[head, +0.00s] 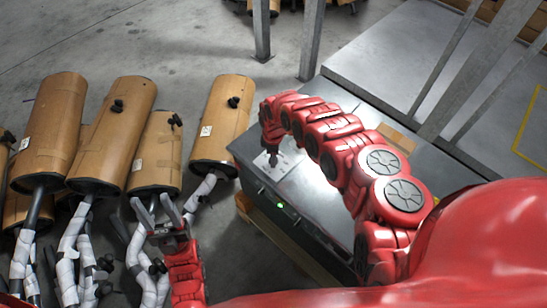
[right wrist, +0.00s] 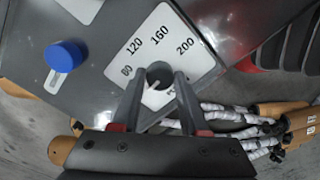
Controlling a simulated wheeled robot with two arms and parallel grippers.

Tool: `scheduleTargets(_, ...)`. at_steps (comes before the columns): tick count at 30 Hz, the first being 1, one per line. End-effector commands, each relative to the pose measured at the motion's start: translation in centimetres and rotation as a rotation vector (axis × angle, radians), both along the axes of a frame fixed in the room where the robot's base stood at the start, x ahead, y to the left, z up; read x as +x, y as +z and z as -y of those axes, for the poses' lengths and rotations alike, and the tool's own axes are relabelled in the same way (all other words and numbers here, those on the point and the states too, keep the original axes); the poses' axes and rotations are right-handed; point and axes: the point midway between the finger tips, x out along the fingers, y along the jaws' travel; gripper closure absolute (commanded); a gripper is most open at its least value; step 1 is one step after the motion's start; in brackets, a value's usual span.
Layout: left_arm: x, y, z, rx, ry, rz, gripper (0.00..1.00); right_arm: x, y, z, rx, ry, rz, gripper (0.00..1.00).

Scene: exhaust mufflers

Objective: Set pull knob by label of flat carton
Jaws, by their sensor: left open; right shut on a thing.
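A dark round knob (right wrist: 159,73) with a small white pointer mark sits on a white dial plate (right wrist: 190,45) printed 80, 120, 160 and 200. My right gripper (right wrist: 160,80) is shut on this knob, one finger on each side. In the head view my right gripper (head: 272,156) reaches down to the plate on the grey cabinet (head: 312,200). The pointer faces the lower left in the wrist view. A flat brown carton (head: 397,138) lies partly hidden behind my right arm; I cannot read its label. My left gripper (head: 162,218) is open and empty.
A blue round knob (right wrist: 66,55) is beside the dial plate. Cardboard-wrapped mufflers (head: 222,125) with white-wrapped pipes stand to the left, close to my left gripper. A green light (head: 280,205) shows on the cabinet's front. Grey posts (head: 312,40) rise behind.

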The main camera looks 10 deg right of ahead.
Motion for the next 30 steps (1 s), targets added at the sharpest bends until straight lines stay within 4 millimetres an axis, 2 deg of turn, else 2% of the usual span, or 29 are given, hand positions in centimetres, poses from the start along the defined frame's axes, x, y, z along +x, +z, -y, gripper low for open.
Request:
scheduleTargets(10, 0.0, 0.0, 0.0, 0.0, 0.0, 0.0, 0.5, 0.0, 0.0, 0.0, 0.0, 0.004, 0.001, 1.0)
scheduleTargets(11, 0.0, 0.0, 0.0, 0.0, 0.0, 0.0, 0.5, 0.0, 0.0, 0.0, 0.0, 0.004, 0.001, 0.54)
scheduleTargets(15, 0.0, 0.0, 0.0, 0.0, 0.0, 0.0, 0.5, 0.0, 0.0, 0.0, 0.0, 0.003, 0.0, 0.29)
scheduleTargets(16, 0.0, 0.0, 0.0, 0.0, 0.0, 0.0, 0.5, 0.0, 0.0, 0.0, 0.0, 0.003, 0.0, 0.26)
scheduleTargets(25, 0.0, 0.0, 0.0, 0.0, 0.0, 0.0, 0.5, 0.0, 0.1, 0.0, 0.0, 0.003, 0.0, 0.26)
scheduleTargets(30, 0.0, -0.1, 0.0, 0.0, 0.0, 0.0, 0.5, 0.1, 1.2, -0.1, 0.002, 0.005, -0.002, 0.26)
